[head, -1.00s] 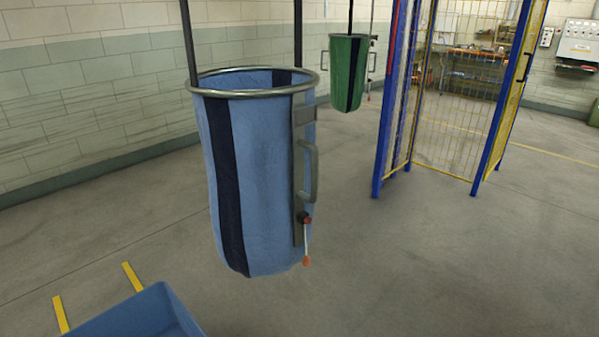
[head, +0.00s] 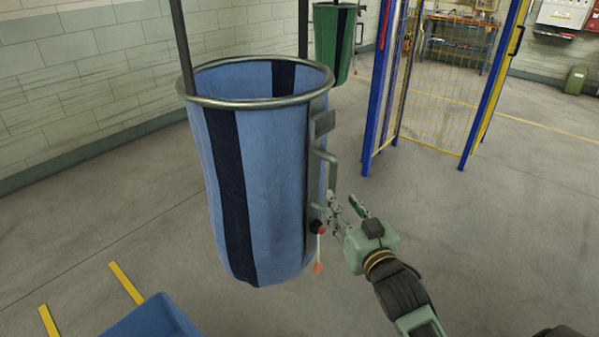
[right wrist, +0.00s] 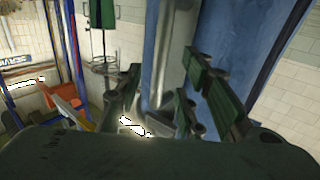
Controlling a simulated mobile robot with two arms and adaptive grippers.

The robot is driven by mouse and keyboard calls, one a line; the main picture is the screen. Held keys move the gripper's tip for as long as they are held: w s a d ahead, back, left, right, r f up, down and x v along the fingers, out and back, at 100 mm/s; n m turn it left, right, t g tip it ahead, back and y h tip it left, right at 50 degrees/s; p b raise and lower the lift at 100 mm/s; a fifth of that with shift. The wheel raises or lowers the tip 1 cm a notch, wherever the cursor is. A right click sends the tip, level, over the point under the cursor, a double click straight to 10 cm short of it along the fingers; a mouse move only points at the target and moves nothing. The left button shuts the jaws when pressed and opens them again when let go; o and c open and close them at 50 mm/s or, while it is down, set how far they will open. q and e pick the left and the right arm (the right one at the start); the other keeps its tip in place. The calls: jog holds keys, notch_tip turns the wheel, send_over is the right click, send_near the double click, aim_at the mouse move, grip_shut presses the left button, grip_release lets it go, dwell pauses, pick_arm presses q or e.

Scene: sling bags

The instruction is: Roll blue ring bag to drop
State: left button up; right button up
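The blue ring bag (head: 275,190) hangs upright from dark bars, with a round metal ring (head: 255,102) at its open top and a dark vertical stripe. On its right side are a grey handle (head: 333,170) and a red knob with a thin lever ending in an orange tip (head: 319,267). My right gripper (head: 345,204) is just right of the handle, fingers spread. In the right wrist view the right gripper (right wrist: 167,90) is open, with a grey upright part of the bag's side (right wrist: 174,50) between the fingers; contact cannot be told. My left gripper is not in view.
A blue bin (head: 152,318) stands at the bottom left near yellow floor marks (head: 126,282). A green bag (head: 335,42) hangs behind. A blue-framed yellow mesh fence (head: 437,110) stands at the back right.

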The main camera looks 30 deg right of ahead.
aim_at(334, 186)
jog(key=shift+w+r, duration=0.2)
jog(key=shift+r, duration=0.25)
jog(key=shift+w+r, duration=0.2)
jog(key=shift+r, duration=0.25)
jog(key=w, duration=0.3)
jog(key=w+d+p, duration=0.1)
jog(key=w, duration=0.2)
jog(key=shift+w+d+f+p, duration=0.15)
jog(key=shift+w+d+p, duration=0.05)
jog(key=shift+w+p, duration=0.1)
jog(key=shift+c, duration=0.4)
grip_shut()
